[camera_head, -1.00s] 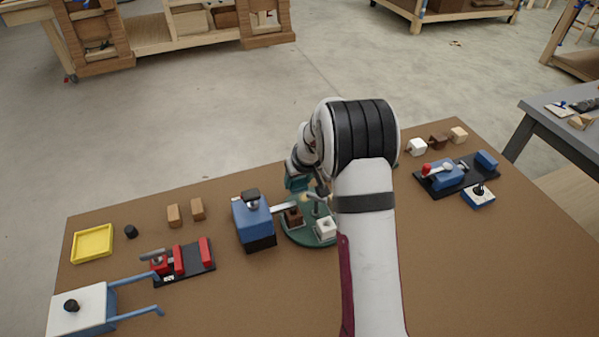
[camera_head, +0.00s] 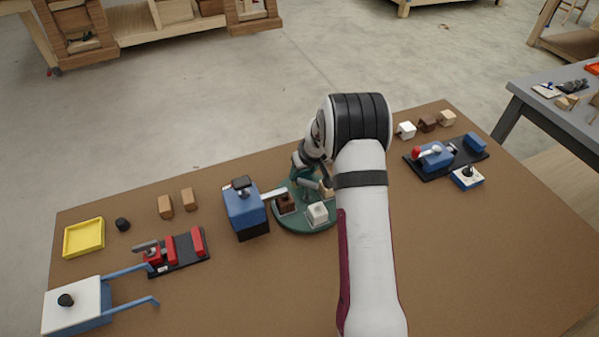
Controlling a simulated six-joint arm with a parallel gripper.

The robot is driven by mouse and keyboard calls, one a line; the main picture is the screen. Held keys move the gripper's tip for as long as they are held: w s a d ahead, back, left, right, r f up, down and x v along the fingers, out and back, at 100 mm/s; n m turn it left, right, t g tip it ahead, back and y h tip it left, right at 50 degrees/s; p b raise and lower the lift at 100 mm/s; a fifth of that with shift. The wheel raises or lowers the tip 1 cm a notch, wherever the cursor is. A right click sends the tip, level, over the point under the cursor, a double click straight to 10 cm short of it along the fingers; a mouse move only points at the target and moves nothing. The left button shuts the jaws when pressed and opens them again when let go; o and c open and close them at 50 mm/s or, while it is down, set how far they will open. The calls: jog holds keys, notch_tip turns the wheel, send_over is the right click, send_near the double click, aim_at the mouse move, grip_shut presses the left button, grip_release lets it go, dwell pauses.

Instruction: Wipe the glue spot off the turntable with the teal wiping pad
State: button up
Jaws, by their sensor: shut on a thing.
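The turntable (camera_head: 290,222) is a dark green disc in the middle of the table, partly covered by my arm. A brown block (camera_head: 285,204), a white block (camera_head: 318,212) and a tan block (camera_head: 326,188) stand on it around a grey post. My gripper (camera_head: 302,164) is at the turntable's far side, largely hidden behind my wrist. It is shut on the teal wiping pad (camera_head: 297,161), of which only a small part shows. I cannot tell whether the pad touches the disc. I cannot make out the glue spot.
A blue box (camera_head: 244,211) with an arm reaching over the disc stands close at left. Red clamps (camera_head: 178,252), a yellow tray (camera_head: 84,238) and a white-topped cart (camera_head: 72,307) are farther left. A blue device (camera_head: 435,157) is at right.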

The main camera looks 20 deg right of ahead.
jog(key=shift+a, duration=2)
jog(key=shift+d, duration=2.3)
jog(key=shift+a, duration=2.4)
jog(key=shift+d, duration=2.3)
jog(key=shift+d+r, duration=0.1)
jog(key=shift+d, duration=0.1)
jog(key=shift+r, duration=3.95)
